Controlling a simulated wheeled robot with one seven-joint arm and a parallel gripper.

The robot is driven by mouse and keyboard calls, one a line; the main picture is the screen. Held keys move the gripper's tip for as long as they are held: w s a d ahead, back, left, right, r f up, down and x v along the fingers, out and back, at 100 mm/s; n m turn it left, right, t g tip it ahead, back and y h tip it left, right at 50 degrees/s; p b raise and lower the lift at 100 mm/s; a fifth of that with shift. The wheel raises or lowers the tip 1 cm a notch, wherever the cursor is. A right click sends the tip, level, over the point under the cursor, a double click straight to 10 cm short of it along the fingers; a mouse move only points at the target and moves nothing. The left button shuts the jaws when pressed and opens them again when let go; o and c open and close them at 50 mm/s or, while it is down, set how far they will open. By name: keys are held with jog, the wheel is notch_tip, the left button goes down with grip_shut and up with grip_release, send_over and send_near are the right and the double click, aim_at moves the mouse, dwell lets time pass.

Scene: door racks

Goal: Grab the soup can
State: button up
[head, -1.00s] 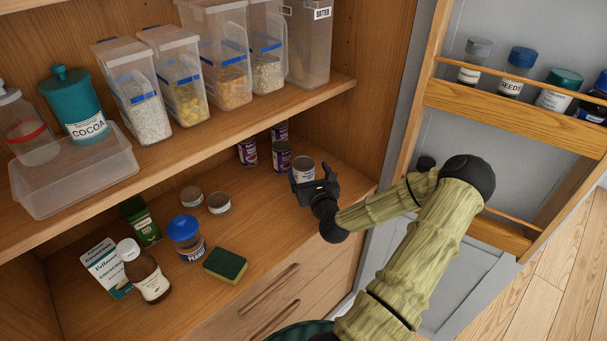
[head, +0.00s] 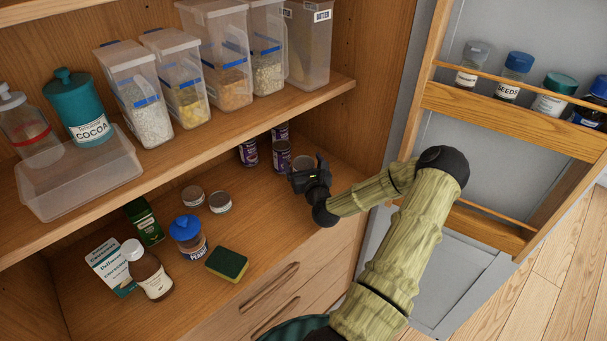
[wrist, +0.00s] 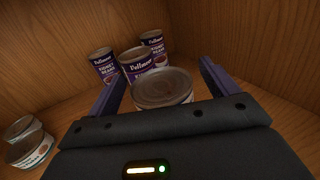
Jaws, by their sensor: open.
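A can with a plain metal lid (wrist: 163,88), which I take to be the soup can, stands upright between my fingers in the wrist view; its label is mostly hidden by my gripper body. In the head view only the top of this can (head: 303,162) shows behind my gripper. My gripper (head: 308,172) is open on the lower shelf, near its right end. In the wrist view its two fingers (wrist: 160,82) reach along either side of the can, and I cannot tell whether they touch it.
Several purple kidney bean cans (wrist: 136,62) stand close behind the can. Two short tins (wrist: 27,142) are at left. The cabinet's right wall (head: 369,120) is near.

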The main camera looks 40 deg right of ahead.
jog(key=shift+d, duration=0.1)
jog(key=c, duration=1.3)
jog(key=shift+r, duration=0.15)
notch_tip(320, 180, up, 10)
jog(key=shift+f+b, duration=0.1)
jog(key=shift+b, duration=0.5)
